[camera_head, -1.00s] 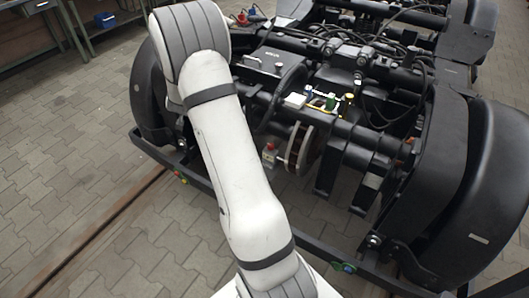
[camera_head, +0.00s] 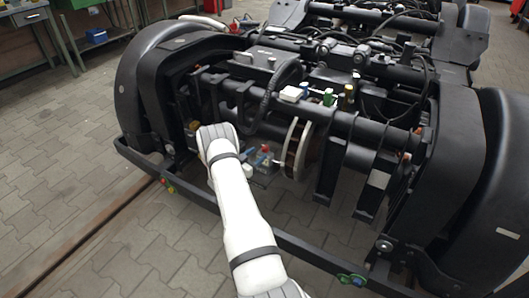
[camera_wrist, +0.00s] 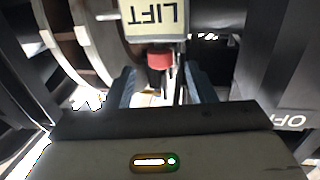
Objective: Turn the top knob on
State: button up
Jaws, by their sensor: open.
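In the wrist view, a red knob (camera_wrist: 160,58) sits against a pale box with an upside-down LIFT label (camera_wrist: 156,14). My gripper (camera_wrist: 161,72) is open, its two blue-grey fingers apart on either side of the knob's line. The knob appears just beyond or between the fingertips; I cannot tell whether they touch it. In the head view, the small red knob (camera_head: 266,149) is low at the front of the bogie, left of a disc. My gripper (camera_head: 258,161) is right by it, partly hidden by my arm. The knob's setting is not readable.
A brake disc (camera_head: 294,148) stands right of the knob and also shows in the wrist view (camera_wrist: 88,40). Black bogie tubes (camera_head: 345,122) pass above. A front rail (camera_head: 310,252) crosses below.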

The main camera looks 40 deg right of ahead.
aim_at(263, 150)
jog(key=d, duration=0.2)
jog(key=d+b, duration=0.1)
jog(key=d, duration=0.3)
jog(key=shift+w+b, duration=0.3)
jog(key=shift+b, duration=0.05)
jog(key=shift+c, duration=0.2)
jog(key=c, duration=0.9)
